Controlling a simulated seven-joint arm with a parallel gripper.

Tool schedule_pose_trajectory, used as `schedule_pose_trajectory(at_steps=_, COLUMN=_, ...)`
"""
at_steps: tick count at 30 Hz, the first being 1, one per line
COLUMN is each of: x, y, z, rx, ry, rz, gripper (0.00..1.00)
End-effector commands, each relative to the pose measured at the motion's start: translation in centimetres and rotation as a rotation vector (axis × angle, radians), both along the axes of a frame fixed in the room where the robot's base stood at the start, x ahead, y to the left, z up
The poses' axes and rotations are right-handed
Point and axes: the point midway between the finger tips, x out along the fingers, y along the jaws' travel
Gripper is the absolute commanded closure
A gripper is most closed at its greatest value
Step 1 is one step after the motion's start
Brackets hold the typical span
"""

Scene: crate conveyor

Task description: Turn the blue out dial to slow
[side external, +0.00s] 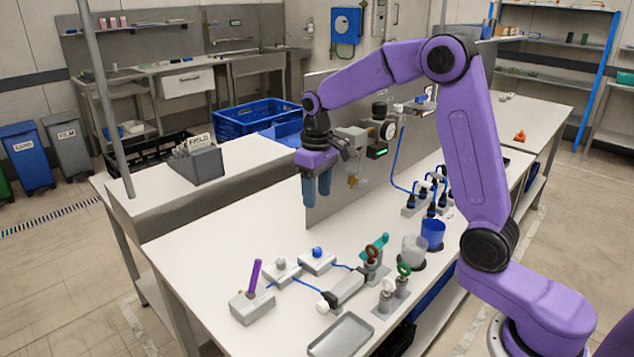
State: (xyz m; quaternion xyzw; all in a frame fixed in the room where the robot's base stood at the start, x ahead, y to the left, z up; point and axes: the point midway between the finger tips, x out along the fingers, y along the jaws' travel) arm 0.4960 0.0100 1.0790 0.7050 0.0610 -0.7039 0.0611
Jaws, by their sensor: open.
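The blue dial (317,252) is a small knob on top of a flat pale box (318,265) on the white bench. Its pointer and any lettering around it are too small to read. My gripper (317,198) has blue fingers pointing down. It is open and empty, and it hangs well above the bench, above the blue dial in the picture. It is apart from the dial.
A similar box with a pale knob (281,262) stands left of the dial, and a box with a purple lever (254,278) beyond it. Valves with a teal handle (378,241) stand to the right. An upright grey panel (336,200) stands behind my gripper.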

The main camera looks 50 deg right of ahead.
Motion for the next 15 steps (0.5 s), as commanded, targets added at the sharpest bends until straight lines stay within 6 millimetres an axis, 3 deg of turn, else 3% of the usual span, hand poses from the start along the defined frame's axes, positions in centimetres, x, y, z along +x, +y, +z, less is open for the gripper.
schedule_pose_trajectory(at_steps=6, x=0.0, y=0.0, z=1.9, rx=0.000, ry=-0.001, rz=0.000, gripper=0.48)
schedule_pose_trajectory(at_steps=15, x=0.0, y=0.0, z=2.0, rx=0.000, ry=0.000, rz=0.000, gripper=0.48)
